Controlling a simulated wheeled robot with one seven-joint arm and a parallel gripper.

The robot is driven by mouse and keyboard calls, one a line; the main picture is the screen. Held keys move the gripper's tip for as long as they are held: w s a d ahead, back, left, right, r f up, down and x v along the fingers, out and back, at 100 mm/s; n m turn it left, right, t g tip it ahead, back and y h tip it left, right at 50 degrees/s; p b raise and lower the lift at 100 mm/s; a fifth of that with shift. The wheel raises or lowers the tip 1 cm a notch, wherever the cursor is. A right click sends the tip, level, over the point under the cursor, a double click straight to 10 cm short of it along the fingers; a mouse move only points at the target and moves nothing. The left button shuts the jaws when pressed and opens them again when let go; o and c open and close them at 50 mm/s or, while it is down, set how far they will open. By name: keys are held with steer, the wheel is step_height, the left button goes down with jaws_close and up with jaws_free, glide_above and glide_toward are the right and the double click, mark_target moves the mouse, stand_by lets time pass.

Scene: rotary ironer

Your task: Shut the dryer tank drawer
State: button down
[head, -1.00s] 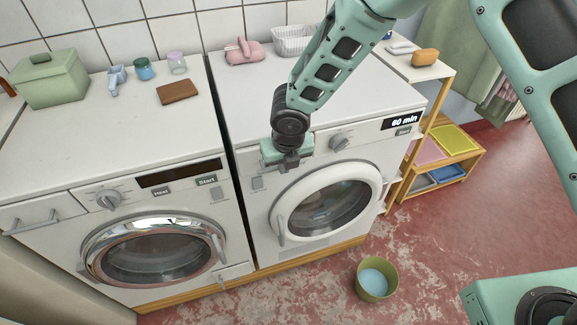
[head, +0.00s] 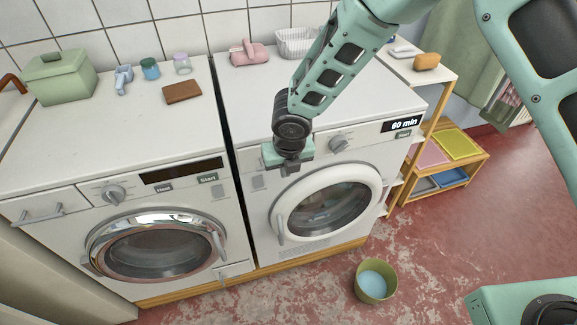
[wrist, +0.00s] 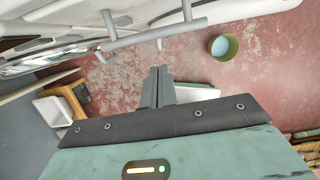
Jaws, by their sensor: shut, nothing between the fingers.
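The dryer (head: 262,215) is the white machine on the right, with a round white door and a "60 min" display. Its top left front, where a drawer would sit, is mostly hidden behind my gripper (head: 290,170) in the head view. In the wrist view a grey bar handle (wrist: 152,33) on a pale front crosses the top, probably the tank drawer's. My gripper's fingers (wrist: 158,72) are shut and empty, pointing toward the handle with a visible gap in the picture. I cannot tell how far the drawer stands out.
A second white machine (head: 110,150) with a chrome door stands at left, with its own handled drawer (head: 40,212). A green bucket (head: 375,287) stands on the red floor in front of the dryer; it also shows in the wrist view (wrist: 222,47). A wooden shelf (head: 435,175) stands at right.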

steer(key=s+d+r+m, duration=0.2)
steer(key=s+r+m, duration=0.15)
steer(key=r, duration=0.35)
steer(key=s+d+r+m, duration=0.2)
steer(key=s+r+m, duration=0.15)
steer(key=r, duration=0.35)
steer(key=s+d+r+m, duration=0.2)
steer(key=s+d+m, duration=0.1)
steer(key=s+m, duration=0.3)
steer(key=s+d+r+m+g, duration=0.1)
steer(key=s+d+r+m, duration=0.1)
steer(key=s+m, duration=0.5)
steer(key=s+d+r+m+g, duration=0.1)
steer(key=s+d+m, duration=0.4)
steer(key=m, duration=0.6)
steer(key=shift+s+r+m+b, duration=0.35)
steer(key=shift+s+r, duration=0.25)
steer(key=shift+s, duration=0.4)
steer(key=shift+d, duration=0.15)
